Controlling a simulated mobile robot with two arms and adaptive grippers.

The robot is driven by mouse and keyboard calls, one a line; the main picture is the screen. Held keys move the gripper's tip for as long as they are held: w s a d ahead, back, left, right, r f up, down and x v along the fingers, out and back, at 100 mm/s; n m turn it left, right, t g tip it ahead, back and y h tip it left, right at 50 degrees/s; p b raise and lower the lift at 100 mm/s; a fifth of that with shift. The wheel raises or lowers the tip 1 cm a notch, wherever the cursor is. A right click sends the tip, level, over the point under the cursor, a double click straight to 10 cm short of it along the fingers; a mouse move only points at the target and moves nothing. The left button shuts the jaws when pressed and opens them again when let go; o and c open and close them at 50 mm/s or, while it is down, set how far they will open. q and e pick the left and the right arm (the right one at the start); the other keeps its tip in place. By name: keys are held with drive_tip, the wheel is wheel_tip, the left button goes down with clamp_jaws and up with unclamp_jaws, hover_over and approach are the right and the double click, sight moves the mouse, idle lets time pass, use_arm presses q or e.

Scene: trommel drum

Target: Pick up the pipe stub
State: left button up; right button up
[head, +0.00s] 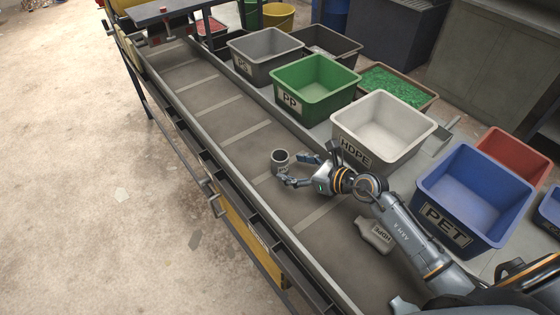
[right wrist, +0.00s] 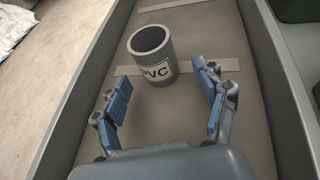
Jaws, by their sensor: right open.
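The pipe stub (head: 280,161) is a short grey hollow cylinder standing upright on the conveyor belt, its open end up. In the right wrist view the pipe stub (right wrist: 153,56) bears a white PVC label. My right gripper (head: 288,170) is open beside it, fingers pointing left toward it. In the right wrist view my right gripper (right wrist: 165,88) has its two blue-padded fingers spread wide, and the stub stands just beyond the fingertips, between their lines. No contact shows. My left gripper is not in view.
A grey HDPE bottle (head: 375,235) lies on the belt under my right arm. Labelled bins line the belt's far side: PS (head: 265,55), green PP (head: 313,85), white HDPE (head: 383,130) and blue PET (head: 470,195). Belt (head: 215,95) toward the upper left is clear.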

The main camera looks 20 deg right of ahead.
sight(287, 166)
drive_tip(key=shift+w+a+p, duration=0.5)
drive_tip(key=shift+w+a, duration=0.3)
drive_tip(key=shift+w, duration=0.15)
drive_tip(key=shift+x, duration=1.15)
drive_tip(key=shift+w+a+f, duration=0.1)
drive_tip(key=shift+w+f, duration=0.05)
drive_tip(key=shift+f, duration=0.2)
drive_tip(key=shift+c, duration=0.6)
drive_tip(key=c, duration=1.1)
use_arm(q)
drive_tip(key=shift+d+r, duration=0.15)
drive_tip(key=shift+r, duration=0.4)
use_arm(e)
drive_tip(key=shift+o, duration=0.2)
